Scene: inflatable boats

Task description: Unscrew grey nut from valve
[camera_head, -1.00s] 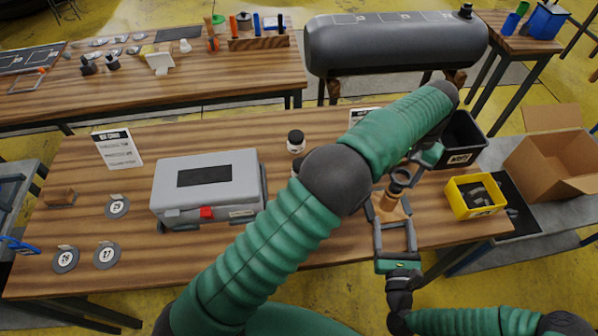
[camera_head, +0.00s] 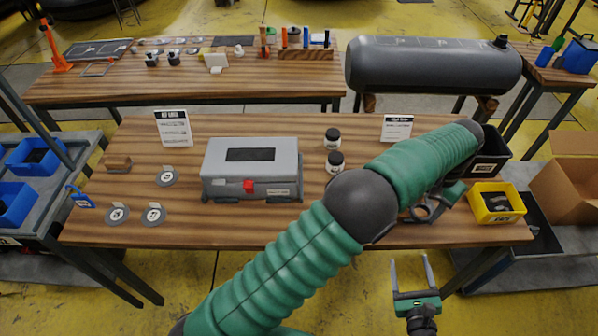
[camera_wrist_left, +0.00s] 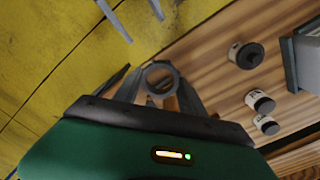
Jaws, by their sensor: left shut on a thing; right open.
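A grey ring, which looks like the nut (camera_wrist_left: 160,64), is between the fingertips of my left gripper (camera_wrist_left: 160,78) in the left wrist view. My left gripper (camera_head: 428,208) is shut on it above the table's front right part in the head view. My right gripper (camera_head: 411,272) is open and empty, in front of the table's front edge. Its fingers also show at the top of the left wrist view (camera_wrist_left: 130,15). I cannot make out the valve; my left arm covers part of the table. Whether the ring still touches anything below is unclear.
A grey case (camera_head: 250,182) and two black-capped jars (camera_head: 333,140) (camera_head: 335,163) stand on the wooden table (camera_head: 330,222). A yellow bin (camera_head: 496,203) and a black bin (camera_head: 490,155) are at its right end. Flat numbered discs (camera_head: 153,214) lie left. The front middle is clear.

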